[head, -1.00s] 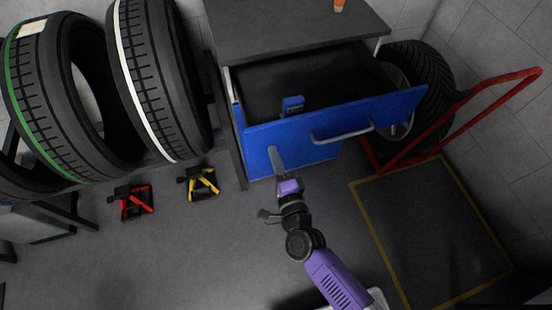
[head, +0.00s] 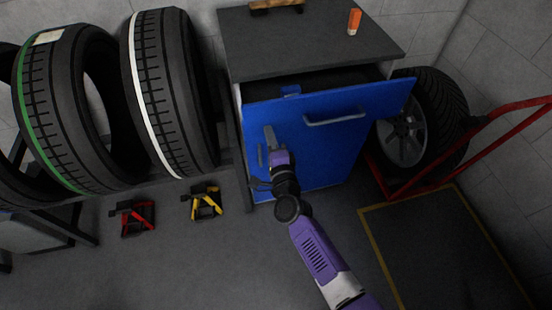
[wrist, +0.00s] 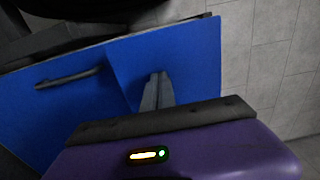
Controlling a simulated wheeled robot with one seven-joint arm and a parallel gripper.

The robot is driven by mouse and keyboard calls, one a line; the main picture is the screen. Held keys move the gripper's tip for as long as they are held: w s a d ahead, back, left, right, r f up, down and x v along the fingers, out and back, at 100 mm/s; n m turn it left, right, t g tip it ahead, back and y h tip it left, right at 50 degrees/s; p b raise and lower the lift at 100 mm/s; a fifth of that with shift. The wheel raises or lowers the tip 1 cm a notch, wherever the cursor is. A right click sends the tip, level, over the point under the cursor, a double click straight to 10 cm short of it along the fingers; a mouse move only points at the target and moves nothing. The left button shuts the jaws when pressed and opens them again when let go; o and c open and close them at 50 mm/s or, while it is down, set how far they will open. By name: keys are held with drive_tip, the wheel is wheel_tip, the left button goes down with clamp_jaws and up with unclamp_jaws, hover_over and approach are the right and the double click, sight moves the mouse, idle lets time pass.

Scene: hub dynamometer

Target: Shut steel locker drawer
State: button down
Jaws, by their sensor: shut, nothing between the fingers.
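The steel locker (head: 300,42) is a grey-topped cabinet with a blue front. Its blue drawer (head: 365,105) with a silver bar handle (head: 338,119) is still partly open, and a narrow dark gap shows between the drawer front and the cabinet top. A small blue object shows at the gap (head: 290,91). My gripper (head: 269,136) is shut and empty, at the left part of the drawer front, left of the handle. In the wrist view the shut fingers (wrist: 156,92) point at the blue front (wrist: 75,100); I cannot tell for sure whether they touch it.
An orange item (head: 354,21) and a brown object (head: 275,5) lie on the locker top. Tyres (head: 172,90) stand on a rack at left. Red (head: 137,218) and yellow (head: 206,204) stands sit on the floor. A red trolley (head: 480,135) and a wheel (head: 405,135) are at right.

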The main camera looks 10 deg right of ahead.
drive_tip(key=w+b, duration=0.4)
drive_tip(key=w, duration=0.5)
drive_tip(key=shift+w+f, duration=0.15)
drive_tip(key=shift+w, duration=0.35)
drive_tip(key=shift+w+r, duration=0.15)
drive_tip(key=shift+r, duration=0.2)
drive_tip(key=shift+f, duration=0.1)
